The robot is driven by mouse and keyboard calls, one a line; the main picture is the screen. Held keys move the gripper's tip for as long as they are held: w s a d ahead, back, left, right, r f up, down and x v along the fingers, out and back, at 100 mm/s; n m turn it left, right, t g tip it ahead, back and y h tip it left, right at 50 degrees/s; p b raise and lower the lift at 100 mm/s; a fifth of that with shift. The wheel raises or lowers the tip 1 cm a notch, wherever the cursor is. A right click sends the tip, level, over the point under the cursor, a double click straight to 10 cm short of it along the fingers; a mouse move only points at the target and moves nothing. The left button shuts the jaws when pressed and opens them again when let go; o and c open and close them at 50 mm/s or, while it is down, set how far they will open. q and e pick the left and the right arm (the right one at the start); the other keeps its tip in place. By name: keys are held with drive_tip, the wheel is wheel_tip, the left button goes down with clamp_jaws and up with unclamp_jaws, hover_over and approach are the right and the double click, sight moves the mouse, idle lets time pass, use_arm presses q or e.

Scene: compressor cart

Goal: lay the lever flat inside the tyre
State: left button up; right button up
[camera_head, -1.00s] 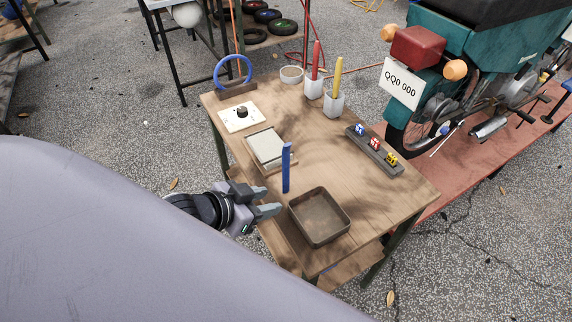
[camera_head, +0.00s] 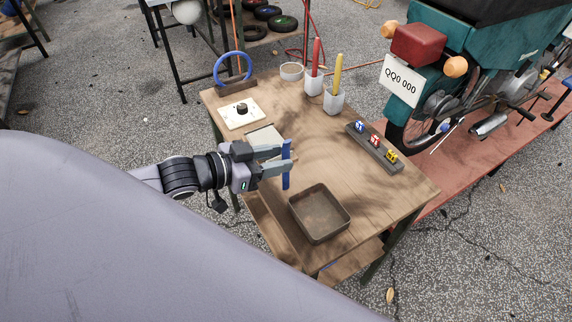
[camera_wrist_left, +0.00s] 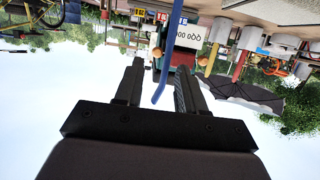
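The blue lever (camera_head: 286,181) stands upright near the left edge of the wooden table; what supports its lower end is unclear. My left gripper (camera_head: 288,157) is at the lever, fingers pointing right. In the left wrist view the blue lever (camera_wrist_left: 166,60) passes between the fingers of my left gripper (camera_wrist_left: 158,78), nearer the right-hand one, with a gap to the other. Several black tyres (camera_head: 286,23) with coloured rims lie behind the table; I cannot tell which is the task's. My right gripper is not in view.
On the wooden table (camera_head: 360,205) are a dark square tray (camera_head: 320,240), a white dial box (camera_head: 240,121), a blue ring (camera_head: 217,77) in a stand, cups with a red lever (camera_head: 316,55) and a yellow lever (camera_head: 337,72), and a toy-block rail (camera_head: 368,147). A motorbike (camera_head: 440,70) stands right.

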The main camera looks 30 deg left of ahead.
use_arm(q)
drive_tip(key=shift+w+d, duration=0.2)
drive_tip(key=shift+w, duration=0.55)
drive_tip(key=shift+x, duration=1.8)
drive_tip(key=shift+a, duration=0.1)
clamp_jaws()
